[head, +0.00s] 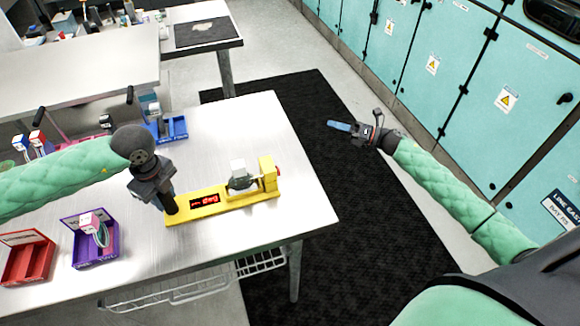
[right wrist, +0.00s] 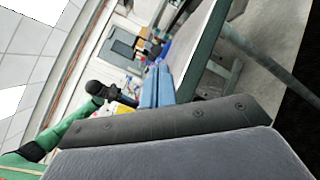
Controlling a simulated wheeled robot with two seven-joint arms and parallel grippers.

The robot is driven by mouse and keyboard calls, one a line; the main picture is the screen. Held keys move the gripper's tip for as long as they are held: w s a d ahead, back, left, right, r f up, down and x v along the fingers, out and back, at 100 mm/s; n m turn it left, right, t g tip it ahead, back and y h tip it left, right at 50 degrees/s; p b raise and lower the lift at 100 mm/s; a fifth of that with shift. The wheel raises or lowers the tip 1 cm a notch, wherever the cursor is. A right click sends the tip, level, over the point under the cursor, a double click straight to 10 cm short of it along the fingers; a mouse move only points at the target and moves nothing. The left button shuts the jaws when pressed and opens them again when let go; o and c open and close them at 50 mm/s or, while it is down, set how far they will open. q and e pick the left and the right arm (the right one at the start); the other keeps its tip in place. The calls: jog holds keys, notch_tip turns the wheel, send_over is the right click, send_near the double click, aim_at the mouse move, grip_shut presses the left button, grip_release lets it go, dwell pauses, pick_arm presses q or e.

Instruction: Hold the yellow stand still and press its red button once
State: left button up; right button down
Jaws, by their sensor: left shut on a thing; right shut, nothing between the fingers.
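The yellow stand (head: 236,200) lies on the metal table near its right edge. A small display with red characters (head: 205,200) is on its left part, and a white-topped module (head: 238,168) sits on its right part. The red button (head: 278,171) shows on the outer right face of the stand's raised yellow end block. My left gripper (head: 170,207) is shut on the stand's left end. My right gripper (head: 338,126) is shut and empty, off the table to the right and apart from the button. Its blue fingers also show in the right wrist view (right wrist: 157,88).
A purple bin (head: 95,250), a red bin (head: 27,262) and a blue bin (head: 172,128) stand on the table (head: 290,215). Teal cabinets (head: 440,75) line the right side. Between table and cabinets is open floor with a black mat (head: 330,210).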

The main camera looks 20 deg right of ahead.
jog(key=s+a+n+g+y, duration=0.1)
jog(key=s+a+n+g, duration=0.1)
jog(key=s+n+g, duration=0.3)
jog(key=s+a+n+g+y, duration=0.1)
jog(key=s+a+n+g, duration=0.2)
jog(key=n, duration=0.9)
jog(key=s+g, duration=0.3)
jog(key=shift+s+a+y, duration=0.3)
jog(key=shift+s+y, duration=0.05)
jog(key=shift+y, duration=0.05)
jog(key=shift+a, duration=0.1)
jog(key=a, duration=1.3)
jog(key=shift+a, duration=0.4)
